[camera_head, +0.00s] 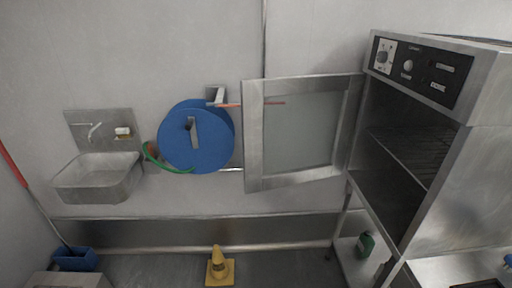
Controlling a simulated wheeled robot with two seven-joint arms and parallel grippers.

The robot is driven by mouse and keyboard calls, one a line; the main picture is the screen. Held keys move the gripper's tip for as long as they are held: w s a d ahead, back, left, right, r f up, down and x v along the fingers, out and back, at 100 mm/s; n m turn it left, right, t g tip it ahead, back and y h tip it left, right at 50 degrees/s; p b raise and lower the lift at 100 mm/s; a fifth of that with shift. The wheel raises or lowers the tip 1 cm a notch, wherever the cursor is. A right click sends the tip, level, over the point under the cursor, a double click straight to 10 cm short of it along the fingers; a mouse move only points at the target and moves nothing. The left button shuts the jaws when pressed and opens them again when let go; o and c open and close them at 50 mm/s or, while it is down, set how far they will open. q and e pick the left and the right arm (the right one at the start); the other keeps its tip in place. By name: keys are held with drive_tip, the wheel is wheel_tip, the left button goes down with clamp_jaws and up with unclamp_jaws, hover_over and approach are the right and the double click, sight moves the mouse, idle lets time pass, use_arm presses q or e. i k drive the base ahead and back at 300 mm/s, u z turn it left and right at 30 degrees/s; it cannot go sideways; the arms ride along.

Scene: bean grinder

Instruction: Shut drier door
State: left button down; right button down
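The drier (464,153) is a tall steel cabinet on the right, with a black control panel (417,72) along its top front. Its door (303,131), a steel frame around a greyish glass pane, stands wide open and reaches out to the left from the cabinet's front edge. The cabinet's inside is dark, with a wire shelf (413,148) showing. Neither of my grippers is in the head view.
A blue hose reel (197,137) with a green hose hangs on the wall behind the door. A steel sink (97,177) is at left. A yellow cone-like object (219,268) stands on the floor below the door. A green bottle (365,244) sits under the drier.

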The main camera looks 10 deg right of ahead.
sight(254, 91)
drive_tip(key=z, duration=0.3)
drive_tip(key=i, duration=1.45)
drive_tip(key=z, duration=0.3)
